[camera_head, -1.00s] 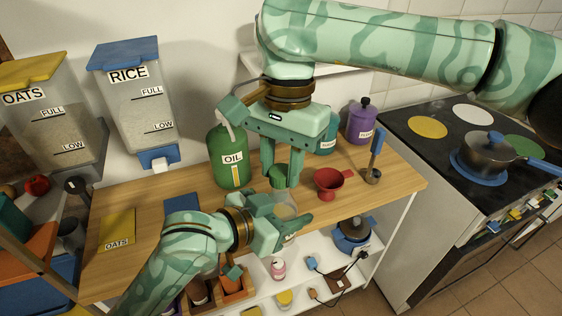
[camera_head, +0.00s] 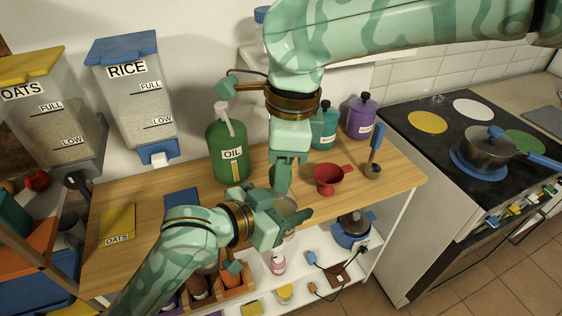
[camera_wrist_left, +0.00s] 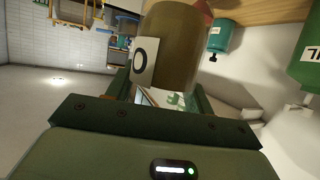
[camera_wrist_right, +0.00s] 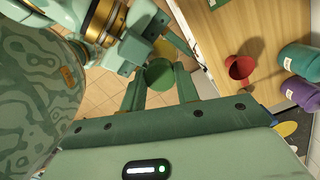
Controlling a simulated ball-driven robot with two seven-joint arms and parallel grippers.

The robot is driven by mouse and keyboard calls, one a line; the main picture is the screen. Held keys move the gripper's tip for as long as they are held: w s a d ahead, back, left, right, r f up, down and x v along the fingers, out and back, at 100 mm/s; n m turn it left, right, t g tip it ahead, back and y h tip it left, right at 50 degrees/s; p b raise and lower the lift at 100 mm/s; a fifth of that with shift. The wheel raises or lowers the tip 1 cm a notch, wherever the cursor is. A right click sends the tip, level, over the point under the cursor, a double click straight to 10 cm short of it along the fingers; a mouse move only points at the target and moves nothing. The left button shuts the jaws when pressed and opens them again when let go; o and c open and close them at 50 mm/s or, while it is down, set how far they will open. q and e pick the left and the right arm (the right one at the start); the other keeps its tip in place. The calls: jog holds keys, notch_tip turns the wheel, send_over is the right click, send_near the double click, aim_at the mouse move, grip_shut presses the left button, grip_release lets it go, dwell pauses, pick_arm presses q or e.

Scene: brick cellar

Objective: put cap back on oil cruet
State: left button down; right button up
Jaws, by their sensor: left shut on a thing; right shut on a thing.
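The oil cruet (camera_wrist_left: 178,50) is a yellow-brown cylinder with a white label showing an "O". My left gripper (camera_head: 287,216) is shut on it at the table's front edge. In the head view only a pale part of the cruet (camera_head: 289,203) shows beside my fingers. The green round cap (camera_wrist_right: 159,74) is between the fingers of my right gripper (camera_wrist_right: 160,92), which is shut on it. In the head view my right gripper (camera_head: 281,185) points down just above the cruet and hides the cap. Whether cap and cruet touch cannot be told.
A green OIL jug (camera_head: 228,150) stands at the back left. Teal (camera_head: 323,128) and purple (camera_head: 360,120) canisters stand behind. The tabletop between jug and left arm is mostly clear.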

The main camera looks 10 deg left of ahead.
jog(key=shift+s+a+m, duration=0.15)
jog(key=shift+m, duration=0.75)
jog(key=shift+w, duration=0.2)
jog(key=o, duration=0.9)
jog(key=shift+c, duration=0.2)
